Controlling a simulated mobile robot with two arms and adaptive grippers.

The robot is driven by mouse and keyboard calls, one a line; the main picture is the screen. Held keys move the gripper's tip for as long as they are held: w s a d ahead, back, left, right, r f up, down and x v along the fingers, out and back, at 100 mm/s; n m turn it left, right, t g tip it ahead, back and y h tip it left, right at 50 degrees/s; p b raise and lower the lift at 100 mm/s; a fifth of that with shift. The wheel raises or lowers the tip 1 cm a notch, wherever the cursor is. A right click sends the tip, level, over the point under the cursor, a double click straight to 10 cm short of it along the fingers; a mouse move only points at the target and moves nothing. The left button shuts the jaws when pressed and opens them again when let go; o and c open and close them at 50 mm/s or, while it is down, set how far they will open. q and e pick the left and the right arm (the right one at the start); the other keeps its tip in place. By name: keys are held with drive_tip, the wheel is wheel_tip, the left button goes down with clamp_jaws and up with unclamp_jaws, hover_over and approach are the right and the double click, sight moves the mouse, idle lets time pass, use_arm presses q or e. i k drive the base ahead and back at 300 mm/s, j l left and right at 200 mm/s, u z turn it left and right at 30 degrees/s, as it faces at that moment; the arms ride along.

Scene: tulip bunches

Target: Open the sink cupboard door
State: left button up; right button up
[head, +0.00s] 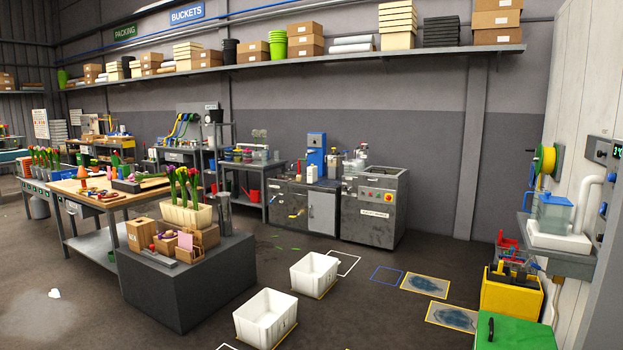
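A dark cabinet (289,207) stands against the back wall, with a light grey door (321,212) on the right part of its front. It looks like the sink cupboard, but I cannot make out a basin. The door looks shut, with a small handle too small to make out clearly. A blue machine (316,150) and bottles stand on the cabinet top. Neither of my grippers shows in the head view.
A grey machine (374,208) stands right of the cabinet. Two white crates (265,318) (314,273) sit on the floor in front. A dark block (187,285) with tulips and boxes stands at left. A yellow bin (511,295) is at right. Floor between is partly clear.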

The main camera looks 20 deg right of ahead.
sight(321, 205)
drive_tip(key=i+l+z, duration=0.35)
drive_tip(key=i+z, duration=0.35)
drive_tip(key=i, duration=0.2)
drive_tip(key=i+l+z, duration=0.1)
drive_tip(key=i+z, duration=0.15)
drive_tip(key=i, duration=4.45)
drive_tip(key=i+u, duration=0.2)
drive_tip(key=i, duration=0.25)
drive_tip(key=i+l+u, duration=0.2)
drive_tip(key=i, duration=0.25)
drive_tip(key=i+l+u, duration=0.2)
drive_tip(key=i, duration=0.2)
drive_tip(key=i+l+u, duration=0.2)
drive_tip(key=i, duration=0.25)
drive_tip(key=i+l+u, duration=0.35)
drive_tip(key=i, duration=0.25)
drive_tip(key=i+l+u, duration=0.3)
drive_tip(key=i, duration=0.25)
